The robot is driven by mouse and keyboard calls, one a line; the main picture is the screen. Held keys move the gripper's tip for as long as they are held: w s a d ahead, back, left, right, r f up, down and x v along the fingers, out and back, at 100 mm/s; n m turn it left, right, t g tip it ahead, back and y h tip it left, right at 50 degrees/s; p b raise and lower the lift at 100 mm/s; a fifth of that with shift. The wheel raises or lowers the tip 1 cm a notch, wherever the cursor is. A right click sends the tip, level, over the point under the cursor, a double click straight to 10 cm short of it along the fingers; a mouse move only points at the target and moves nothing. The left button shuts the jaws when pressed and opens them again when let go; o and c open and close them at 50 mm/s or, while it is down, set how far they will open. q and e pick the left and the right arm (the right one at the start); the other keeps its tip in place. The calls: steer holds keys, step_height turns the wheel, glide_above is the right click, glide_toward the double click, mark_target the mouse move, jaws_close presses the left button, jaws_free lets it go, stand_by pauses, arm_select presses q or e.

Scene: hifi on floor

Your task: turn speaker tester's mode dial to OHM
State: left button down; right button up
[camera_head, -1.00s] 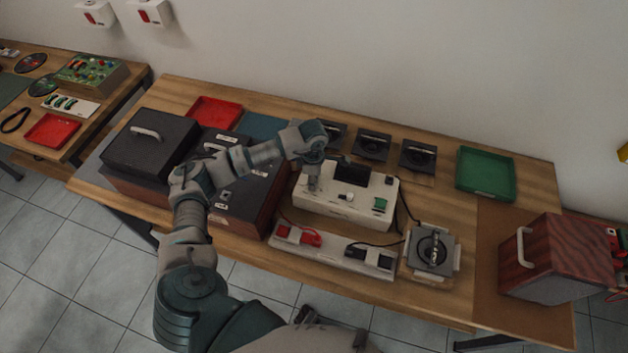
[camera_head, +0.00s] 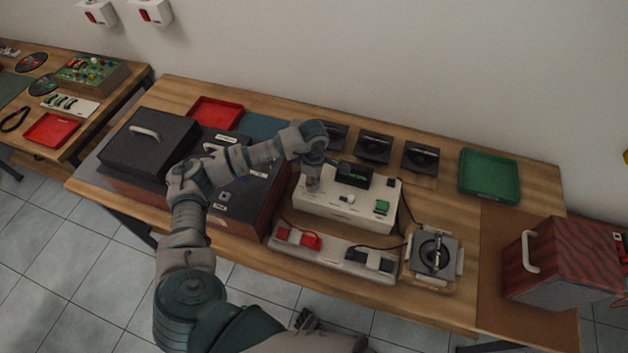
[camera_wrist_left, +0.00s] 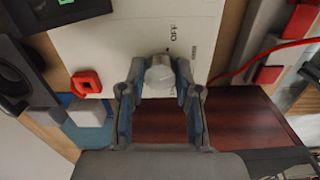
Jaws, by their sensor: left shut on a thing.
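The speaker tester (camera_head: 340,206) is a white box in the middle of the table, with a dark display (camera_head: 353,174) showing green lit characters. My left gripper (camera_head: 313,185) reaches down over the tester's left end. In the left wrist view, the left gripper (camera_wrist_left: 159,92) is shut on the pale faceted mode dial (camera_wrist_left: 159,74), with one finger on each side. An OFF label shows just above the dial, and another small label to its right is too blurred to read. The dial's pointer cannot be made out.
A strip with red and black clips (camera_head: 335,258) lies in front of the tester, with cables nearby. A speaker driver in a fixture (camera_head: 435,251) stands to the right. Dark cases (camera_head: 150,145) crowd the left. Several drivers and a green tray (camera_head: 488,176) are behind.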

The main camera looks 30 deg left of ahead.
arm_select(q)
steer(key=c, duration=0.8)
jaws_free()
steer(key=shift+w+a, duration=0.1)
steer(key=shift+a, duration=0.05)
steer(key=shift+r, duration=0.2)
step_height(320, 180, up, 11)
steer(key=shift+r, duration=0.2)
steer(key=shift+f, duration=0.1)
